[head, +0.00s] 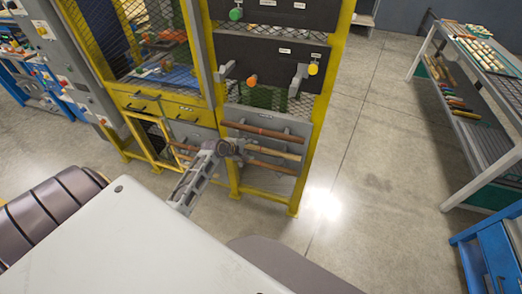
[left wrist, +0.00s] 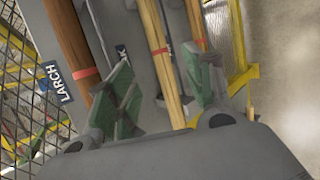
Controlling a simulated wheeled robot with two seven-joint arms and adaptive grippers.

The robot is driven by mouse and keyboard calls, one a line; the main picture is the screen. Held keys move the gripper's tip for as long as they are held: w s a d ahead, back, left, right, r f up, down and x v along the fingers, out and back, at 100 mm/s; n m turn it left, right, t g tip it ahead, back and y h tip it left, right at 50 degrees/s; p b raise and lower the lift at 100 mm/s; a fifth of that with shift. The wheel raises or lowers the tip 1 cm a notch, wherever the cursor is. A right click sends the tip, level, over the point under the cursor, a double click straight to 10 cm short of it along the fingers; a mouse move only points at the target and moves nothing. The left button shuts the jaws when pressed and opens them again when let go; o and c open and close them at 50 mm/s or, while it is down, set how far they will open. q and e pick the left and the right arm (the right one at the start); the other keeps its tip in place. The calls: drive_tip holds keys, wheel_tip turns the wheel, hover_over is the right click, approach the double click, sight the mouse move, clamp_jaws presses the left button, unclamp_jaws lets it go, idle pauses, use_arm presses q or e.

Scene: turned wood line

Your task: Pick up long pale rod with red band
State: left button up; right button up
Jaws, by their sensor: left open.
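A long pale rod (head: 280,152) lies across the yellow rack, on the middle level of its grey holder. In the left wrist view this pale rod (left wrist: 171,75) carries a red band and runs between the two fingers. My left gripper (head: 236,150) is at the rack, covering part of the rods. In the left wrist view its green-padded fingers (left wrist: 165,90) are apart, one on each side of the pale rod. I cannot tell whether either finger touches it. My right gripper is not in view.
A red-brown rod (head: 265,131) lies above and another rod (head: 272,167) below, both close to the gripper; each shows a red band in the wrist view. Yellow posts (head: 311,125) and mesh frame the rack. A bench (head: 462,110) stands right, with clear floor between.

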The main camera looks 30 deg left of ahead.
sight(260, 149)
use_arm(q)
drive_tip(key=shift+x, duration=2.05)
drive_tip(key=shift+w, duration=0.15)
drive_tip(key=shift+x, duration=2.5)
clamp_jaws()
